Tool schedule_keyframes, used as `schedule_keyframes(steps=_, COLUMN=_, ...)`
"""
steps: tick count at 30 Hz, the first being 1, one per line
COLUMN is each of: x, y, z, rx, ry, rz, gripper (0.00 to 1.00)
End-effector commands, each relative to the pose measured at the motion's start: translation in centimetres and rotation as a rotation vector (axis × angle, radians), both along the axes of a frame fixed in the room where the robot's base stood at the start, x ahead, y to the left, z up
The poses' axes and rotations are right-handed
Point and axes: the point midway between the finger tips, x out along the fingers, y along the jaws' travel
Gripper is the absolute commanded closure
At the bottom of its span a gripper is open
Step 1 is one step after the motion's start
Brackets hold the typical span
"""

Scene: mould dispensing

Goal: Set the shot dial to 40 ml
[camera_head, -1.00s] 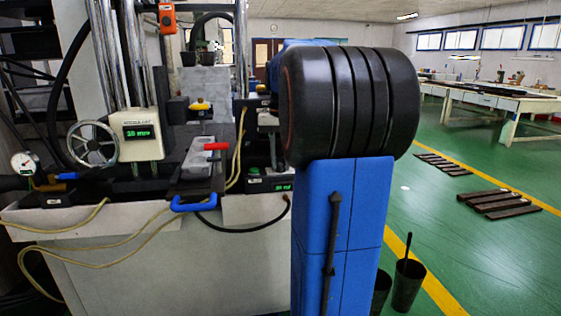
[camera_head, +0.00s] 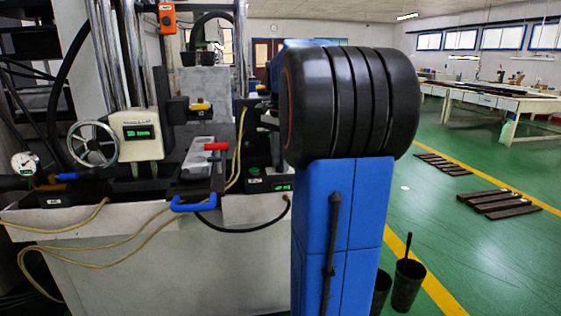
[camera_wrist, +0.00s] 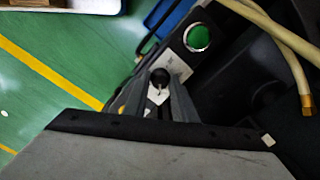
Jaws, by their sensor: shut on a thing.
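In the wrist view, my gripper (camera_wrist: 162,98) is shut on the shot dial (camera_wrist: 160,76), a small black round knob with a pale pointer mark. The knob sits on a dark control box with a pale label beside it. In the head view, the dial and my gripper are hidden behind my own arm. The box's small green readout (camera_head: 283,187) shows at the lower right of the machine; it appears to read about 40 ml, but the digits are too small to be sure.
A green button (camera_wrist: 198,38) is close to the dial, and a pale hose (camera_wrist: 280,35) runs near it. In the head view, a blue handle (camera_head: 193,206), a red-handled lever (camera_head: 215,146) and a handwheel (camera_head: 93,144) stand to the left.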

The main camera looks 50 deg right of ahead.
Motion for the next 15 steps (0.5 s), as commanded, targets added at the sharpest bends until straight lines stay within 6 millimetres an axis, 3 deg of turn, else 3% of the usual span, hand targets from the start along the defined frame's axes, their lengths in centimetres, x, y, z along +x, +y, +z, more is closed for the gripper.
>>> schedule_keyframes(steps=15, x=0.04, y=-0.03, z=0.08, rx=-0.002, ry=-0.002, rz=-0.075, gripper=0.98)
